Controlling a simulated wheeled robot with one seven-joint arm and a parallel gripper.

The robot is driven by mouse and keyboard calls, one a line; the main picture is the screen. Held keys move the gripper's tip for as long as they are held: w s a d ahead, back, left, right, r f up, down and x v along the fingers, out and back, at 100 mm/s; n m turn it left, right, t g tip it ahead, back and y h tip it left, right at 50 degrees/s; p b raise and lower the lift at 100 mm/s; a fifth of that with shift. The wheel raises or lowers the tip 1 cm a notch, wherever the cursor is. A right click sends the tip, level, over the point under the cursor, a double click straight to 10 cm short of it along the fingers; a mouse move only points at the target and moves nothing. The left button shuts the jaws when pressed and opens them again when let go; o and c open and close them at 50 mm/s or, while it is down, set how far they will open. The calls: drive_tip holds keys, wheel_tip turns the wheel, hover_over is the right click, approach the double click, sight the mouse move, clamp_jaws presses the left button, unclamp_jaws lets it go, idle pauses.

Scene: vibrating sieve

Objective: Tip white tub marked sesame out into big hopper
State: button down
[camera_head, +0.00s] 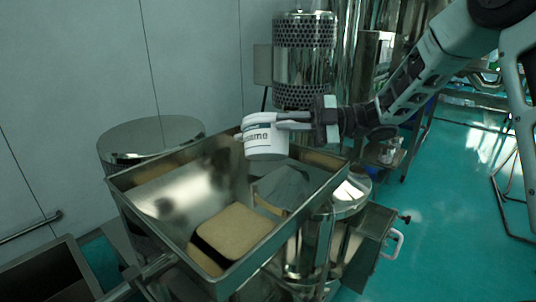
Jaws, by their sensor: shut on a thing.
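The white tub (267,148) with dark lettering, only partly legible, is held in the air over the far right part of the big hopper. It looks close to upright; its contents cannot be seen. My gripper (285,121) is shut on the tub near its rim, reaching in from the right. The big hopper (166,238) is an open rectangular metal tray with sloping inner walls, below the tub. A tan, flat-looking patch (237,231) shows at its bottom.
A round metal drum (150,137) stands behind the hopper at left. A perforated metal cylinder (304,62) stands behind the tub. Metal machine parts with a white handle (397,243) lie right of the hopper. An open metal bin (48,273) is at lower left. Green floor (450,220) is clear at right.

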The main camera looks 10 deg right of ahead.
drive_tip(key=shift+f+n+b, duration=0.15)
drive_tip(key=shift+n+b, duration=0.15)
drive_tip(key=shift+b, duration=0.5)
drive_tip(key=n+b, duration=0.2)
drive_tip(key=b, duration=0.2)
drive_tip(key=n+b, duration=0.3)
drive_tip(key=b, duration=0.3)
drive_tip(key=shift+n+b, duration=0.5)
drive_tip(key=shift+n, duration=0.1)
idle(0.4)
